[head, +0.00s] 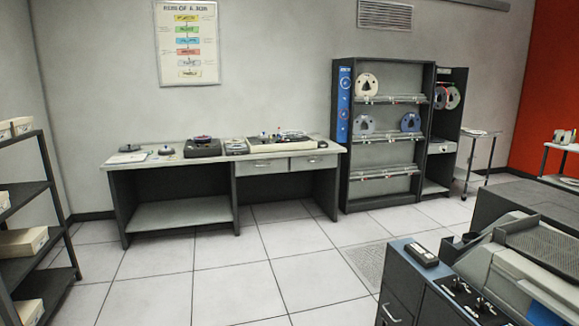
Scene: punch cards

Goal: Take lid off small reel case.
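Neither of my grippers is in view. A desk (290,202) stands against the far wall with several small items on its top. Toward its left end lie two low grey items, one at the far left (130,148) and a small rounded one (165,150) beside it. A dark box-like device (202,148) with a round top stands right of them. From this distance I cannot tell which item, if any, is the small reel case, or whether a lid is on it.
Open tiled floor (235,290) lies before the desk. A shelf rack (30,195) stands at left. A dark rack with reels (366,84) stands right of the desk. A console with a blue top (440,262) fills the lower right. A small cart (484,155) stands farther back.

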